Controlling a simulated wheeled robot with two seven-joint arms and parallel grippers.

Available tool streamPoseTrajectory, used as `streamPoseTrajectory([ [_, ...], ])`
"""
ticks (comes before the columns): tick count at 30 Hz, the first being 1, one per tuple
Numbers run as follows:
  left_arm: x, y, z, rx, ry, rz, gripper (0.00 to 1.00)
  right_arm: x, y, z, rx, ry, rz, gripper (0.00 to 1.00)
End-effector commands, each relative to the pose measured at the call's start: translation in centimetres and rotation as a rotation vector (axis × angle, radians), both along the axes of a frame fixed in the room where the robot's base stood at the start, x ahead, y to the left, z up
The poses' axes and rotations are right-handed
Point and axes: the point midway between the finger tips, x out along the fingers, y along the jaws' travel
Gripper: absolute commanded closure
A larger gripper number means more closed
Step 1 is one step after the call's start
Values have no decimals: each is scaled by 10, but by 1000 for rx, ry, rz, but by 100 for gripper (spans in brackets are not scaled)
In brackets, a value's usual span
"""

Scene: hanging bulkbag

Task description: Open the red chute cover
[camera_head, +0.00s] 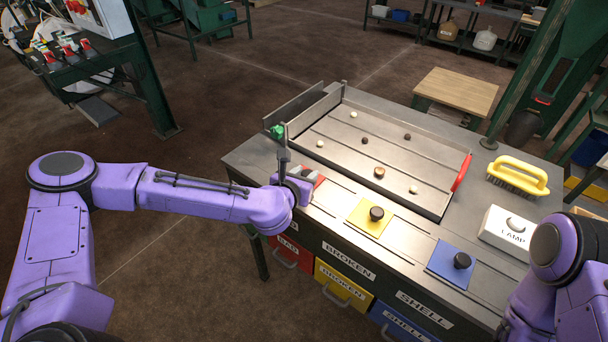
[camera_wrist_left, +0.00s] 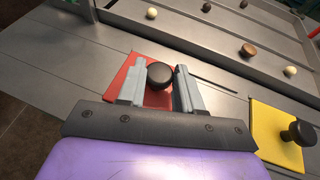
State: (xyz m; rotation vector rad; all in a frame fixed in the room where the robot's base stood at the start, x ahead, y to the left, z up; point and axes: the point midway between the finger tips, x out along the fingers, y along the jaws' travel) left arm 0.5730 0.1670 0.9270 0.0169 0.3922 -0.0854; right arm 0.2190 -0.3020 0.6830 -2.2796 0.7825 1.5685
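The red chute cover (camera_wrist_left: 152,96) is a flat red plate with a black knob (camera_wrist_left: 160,77), lying on the table top. My left gripper (camera_wrist_left: 163,80) is over it in the left wrist view, fingers apart, one on each side of the knob. I cannot tell whether the fingers touch the knob. In the head view the left gripper (camera_head: 290,172) hides most of the red cover (camera_head: 316,180). My right arm shows at the lower right of the head view, but its gripper is out of frame.
A yellow cover (camera_head: 370,217) and a blue cover (camera_head: 452,263), each with a black knob, lie to the right. Behind is a tray (camera_head: 330,137) with several nuts. A yellow-handled brush (camera_head: 519,174) and a lamp box (camera_head: 507,228) stand at the right. Labelled drawers (camera_head: 342,287) are below.

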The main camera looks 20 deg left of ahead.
Motion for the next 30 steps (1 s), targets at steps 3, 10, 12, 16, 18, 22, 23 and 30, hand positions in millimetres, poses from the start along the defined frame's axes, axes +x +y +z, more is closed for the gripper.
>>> streamPoseTrajectory([
  [3, 0, 0, 0, 0, 0, 1, 100, 0, 0, 0, 0, 0, 0, 100],
  [10, -8, -25, -4, -1, -2, -8, 100, 0, 0, -14, 0, 0, 0, 100],
  [12, -14, -41, -4, -1, -3, -8, 100, 0, 0, -22, 0, 0, 0, 100],
  [16, -23, -66, -3, -1, -2, -7, 100, 0, 0, -30, 0, 0, 0, 100],
  [18, -27, -74, -2, 0, -2, -5, 100, 0, 0, -32, 0, 0, 0, 100],
  [22, -29, -80, 0, 0, -1, -1, 100, 0, 0, -32, 0, 0, 0, 100],
  [23, -29, -79, 0, 0, -1, -1, 100, 0, 0, -32, 0, 0, 0, 100],
  [30, -29, -79, 0, 0, 0, 1, 55, 0, 0, -32, 0, 0, 0, 100],
])
